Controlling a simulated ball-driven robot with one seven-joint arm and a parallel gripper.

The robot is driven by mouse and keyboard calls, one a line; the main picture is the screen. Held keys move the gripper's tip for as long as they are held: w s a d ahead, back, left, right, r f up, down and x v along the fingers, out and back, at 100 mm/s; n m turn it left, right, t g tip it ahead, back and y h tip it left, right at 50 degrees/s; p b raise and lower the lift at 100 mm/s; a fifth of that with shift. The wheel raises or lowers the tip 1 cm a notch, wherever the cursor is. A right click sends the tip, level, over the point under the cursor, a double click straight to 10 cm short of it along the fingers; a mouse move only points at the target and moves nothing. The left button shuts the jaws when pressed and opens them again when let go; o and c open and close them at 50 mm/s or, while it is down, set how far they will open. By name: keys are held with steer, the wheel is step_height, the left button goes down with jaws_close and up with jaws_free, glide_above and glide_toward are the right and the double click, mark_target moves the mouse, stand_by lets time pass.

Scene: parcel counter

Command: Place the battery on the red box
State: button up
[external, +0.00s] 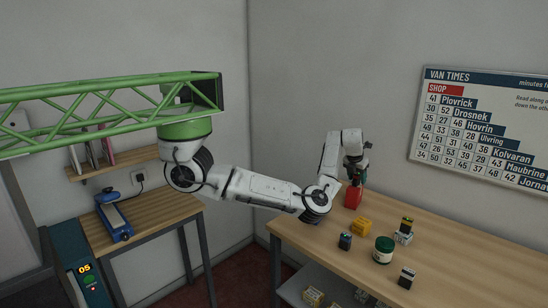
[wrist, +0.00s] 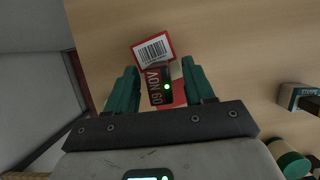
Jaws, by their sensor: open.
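The red box (external: 353,197) stands upright near the back edge of the counter. In the wrist view its red top with a white barcode label (wrist: 153,49) shows between and beyond my fingers. My gripper (wrist: 160,82) is open around this block, with a gap on each side. In the external view my gripper (external: 360,172) is just above the red box, its fingers partly hidden.
A yellow box (external: 362,226), a dark small block (external: 345,241), a green jar (external: 384,250), a black-and-white block (external: 407,277) and a black-and-yellow block (external: 406,223) above a grey box (external: 403,238) stand nearer the front.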

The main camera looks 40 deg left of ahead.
steer(key=v, duration=1.2)
steer(key=shift+r, duration=0.25)
